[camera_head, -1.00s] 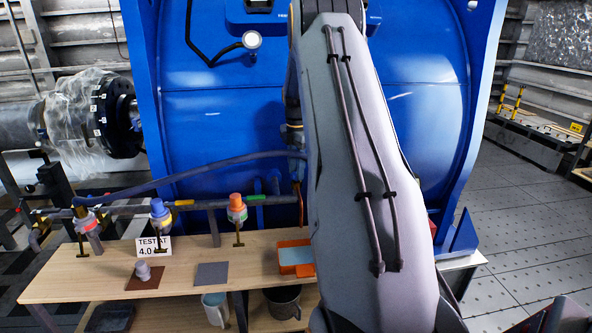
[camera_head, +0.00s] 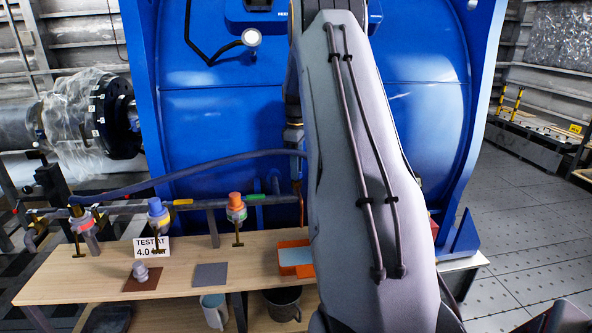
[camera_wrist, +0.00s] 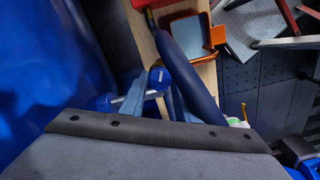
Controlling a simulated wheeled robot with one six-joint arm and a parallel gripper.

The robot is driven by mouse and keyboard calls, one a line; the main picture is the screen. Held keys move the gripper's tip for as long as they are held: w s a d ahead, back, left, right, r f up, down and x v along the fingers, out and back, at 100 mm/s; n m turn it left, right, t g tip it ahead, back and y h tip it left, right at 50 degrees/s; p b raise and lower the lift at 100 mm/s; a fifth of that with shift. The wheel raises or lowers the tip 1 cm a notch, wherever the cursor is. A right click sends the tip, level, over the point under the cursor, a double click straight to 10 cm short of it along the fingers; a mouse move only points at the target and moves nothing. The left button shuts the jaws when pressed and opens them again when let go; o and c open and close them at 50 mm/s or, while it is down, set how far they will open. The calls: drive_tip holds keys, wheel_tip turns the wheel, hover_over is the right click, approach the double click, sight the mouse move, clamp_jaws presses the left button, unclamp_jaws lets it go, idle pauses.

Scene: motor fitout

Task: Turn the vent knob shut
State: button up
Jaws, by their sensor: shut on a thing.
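In the wrist view, the fingers of my gripper (camera_wrist: 156,98) close around a small blue knob (camera_wrist: 157,76) with a pale mark, the likely vent knob; no readable label confirms this. Most of it is hidden by the fingers and a dark hose (camera_wrist: 186,65). How far it is turned cannot be seen. In the head view, my arm covers the gripper and the knob, in front of the large blue motor housing (camera_head: 225,110).
A wooden bench (camera_head: 75,283) stands in front of the housing, with red (camera_head: 81,222), blue (camera_head: 156,207) and orange (camera_head: 236,201) topped valves along a pipe. An orange tray (camera_head: 294,257) sits close to my arm. Open floor (camera_head: 515,240) lies at the right.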

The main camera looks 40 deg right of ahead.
drive_tip(key=m+b, duration=0.1)
drive_tip(key=m, duration=0.5)
drive_tip(key=m+b, duration=0.1)
drive_tip(key=m, duration=0.6)
drive_tip(key=shift+r, duration=0.1)
idle(0.6)
drive_tip(key=o, duration=1)
drive_tip(key=shift+o, duration=0.2)
drive_tip(key=shift+r+b, duration=1.1)
drive_tip(key=shift+r, duration=2.8)
